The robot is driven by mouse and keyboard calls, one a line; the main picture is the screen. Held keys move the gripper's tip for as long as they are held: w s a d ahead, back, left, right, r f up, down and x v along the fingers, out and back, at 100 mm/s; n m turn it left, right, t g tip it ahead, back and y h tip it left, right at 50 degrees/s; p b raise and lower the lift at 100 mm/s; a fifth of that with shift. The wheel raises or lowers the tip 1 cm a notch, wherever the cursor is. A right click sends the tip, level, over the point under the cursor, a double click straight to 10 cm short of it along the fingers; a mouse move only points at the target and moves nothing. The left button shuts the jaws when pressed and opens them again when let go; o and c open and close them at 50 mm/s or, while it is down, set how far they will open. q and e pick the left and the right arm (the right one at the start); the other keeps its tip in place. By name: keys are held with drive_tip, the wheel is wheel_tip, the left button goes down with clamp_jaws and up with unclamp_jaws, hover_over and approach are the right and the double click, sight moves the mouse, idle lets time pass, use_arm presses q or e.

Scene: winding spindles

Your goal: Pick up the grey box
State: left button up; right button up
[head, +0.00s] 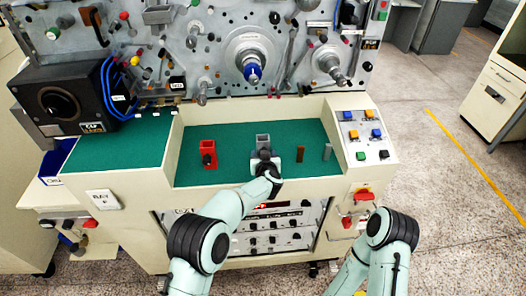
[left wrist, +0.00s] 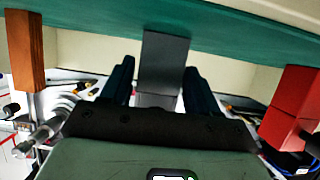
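The grey box (head: 263,140) stands on the green mat of the machine's recessed tray (head: 228,140), near its middle. My left gripper (head: 265,153) reaches it from the front and partly hides its lower part. In the left wrist view the grey box (left wrist: 165,62) is between the two dark fingers of my left gripper (left wrist: 160,82). There is a gap on each side, so the gripper is open around the box and not touching its sides. My right arm shows at the lower right of the head view, but its gripper is not in view.
A red box (head: 208,153) stands left of the grey box, also on the right in the left wrist view (left wrist: 292,105). A brown block (head: 300,154) and a small grey piece (head: 327,152) stand to the right. A button panel (head: 364,134) borders the tray. Spindles (head: 252,66) rise behind.

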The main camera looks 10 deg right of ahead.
sight(264, 147)
use_arm(q)
drive_tip(key=shift+w, duration=0.1)
drive_tip(key=c, duration=0.7)
drive_tip(key=shift+r, duration=0.1)
wheel_tip(264, 147, up, 10)
drive_tip(key=p, duration=0.2)
drive_tip(key=shift+w+f+p, duration=0.1)
drive_tip(key=shift+f+p, duration=0.15)
drive_tip(key=shift+p, duration=0.1)
wheel_tip(264, 147, up, 10)
drive_tip(key=shift+r, duration=0.2)
use_arm(e)
drive_tip(key=shift+t, duration=0.3)
drive_tip(key=w+r, duration=0.1)
drive_tip(key=w, duration=0.1)
drive_tip(key=w+r, duration=0.1)
drive_tip(key=r, duration=0.1)
drive_tip(key=shift+w, duration=0.4)
drive_tip(key=shift+s, duration=0.1)
use_arm(q)
drive_tip(key=shift+s, duration=0.2)
